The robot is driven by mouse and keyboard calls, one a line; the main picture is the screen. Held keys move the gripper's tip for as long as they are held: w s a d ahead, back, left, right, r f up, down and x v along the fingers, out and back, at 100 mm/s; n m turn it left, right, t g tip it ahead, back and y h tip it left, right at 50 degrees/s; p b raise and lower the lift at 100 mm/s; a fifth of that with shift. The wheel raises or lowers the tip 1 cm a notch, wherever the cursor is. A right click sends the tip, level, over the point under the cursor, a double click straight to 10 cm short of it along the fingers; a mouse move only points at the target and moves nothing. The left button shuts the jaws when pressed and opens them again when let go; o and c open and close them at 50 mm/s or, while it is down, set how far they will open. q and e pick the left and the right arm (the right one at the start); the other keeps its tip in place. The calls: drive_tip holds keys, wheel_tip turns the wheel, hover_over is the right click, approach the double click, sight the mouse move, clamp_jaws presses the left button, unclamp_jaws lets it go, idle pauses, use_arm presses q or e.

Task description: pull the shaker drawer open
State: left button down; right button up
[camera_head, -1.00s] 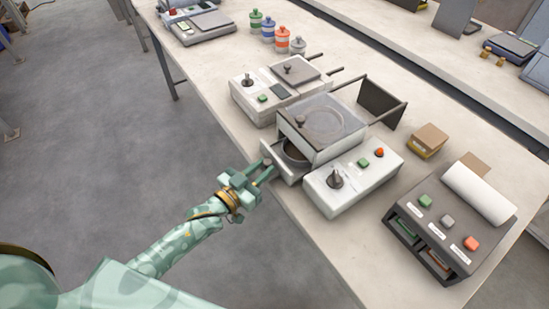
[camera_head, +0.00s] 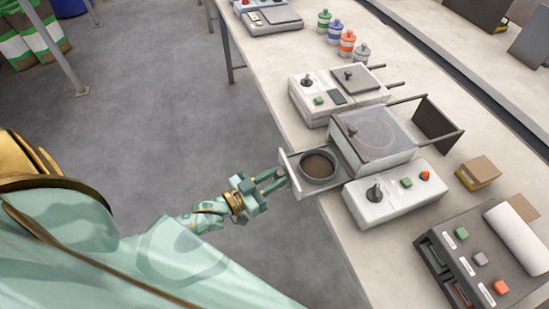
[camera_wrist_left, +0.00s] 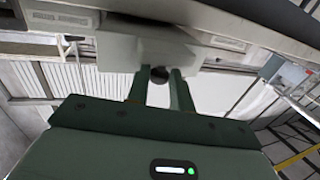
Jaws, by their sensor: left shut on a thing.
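The shaker (camera_head: 372,135) is a light box with a clear lid on the table. Its drawer (camera_head: 296,183) sticks out to the left past the table's edge, with a round sieve pan (camera_head: 319,165) of dark contents in it. My left gripper (camera_head: 282,177) is at the drawer's front, shut on its handle. In the left wrist view, the two fingers close on a small dark round knob (camera_wrist_left: 159,74) below the pale drawer front (camera_wrist_left: 150,47). My right gripper is in neither view.
A control box (camera_head: 395,197) with a knob and green and red buttons stands right beside the shaker. A similar pale unit (camera_head: 340,92) stands behind it. A dark label box (camera_head: 480,258) is at lower right. Open floor (camera_head: 190,130) lies left of the table (camera_head: 290,60).

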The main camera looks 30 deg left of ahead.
use_arm(q)
drive_tip(key=c, duration=1.2)
unclamp_jaws()
drive_tip(key=v, duration=1.6)
drive_tip(key=shift+s+a+f, duration=0.1)
drive_tip(key=shift+s, duration=0.05)
